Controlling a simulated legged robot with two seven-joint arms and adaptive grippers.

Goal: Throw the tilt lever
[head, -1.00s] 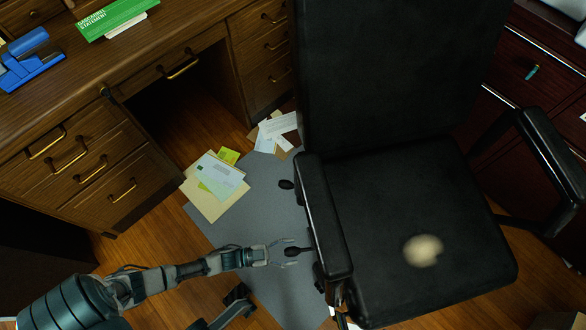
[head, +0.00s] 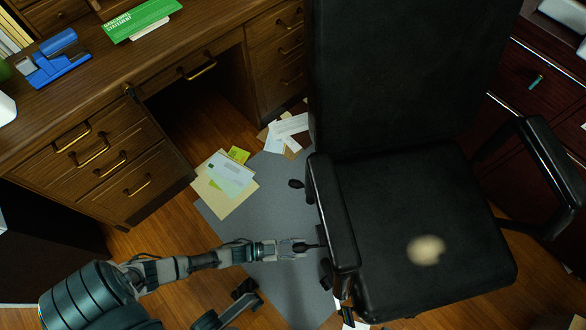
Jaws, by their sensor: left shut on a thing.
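A black office chair (head: 420,215) fills the right half of the head view, with a pale round patch on its seat. Two black levers stick out from its left side, below the armrest. The upper lever (head: 296,184) is free. The lower lever (head: 311,246) has my left gripper (head: 295,247) at it, with the fingers around its paddle end, shut on it. The frames do not label which one is the tilt lever. My right gripper is not in view.
A wooden desk (head: 110,60) with brass-handled drawers stands at the upper left. Papers (head: 226,180) lie on the grey mat (head: 270,190) under the chair's left side. A dark red cabinet (head: 520,75) stands behind the chair at right.

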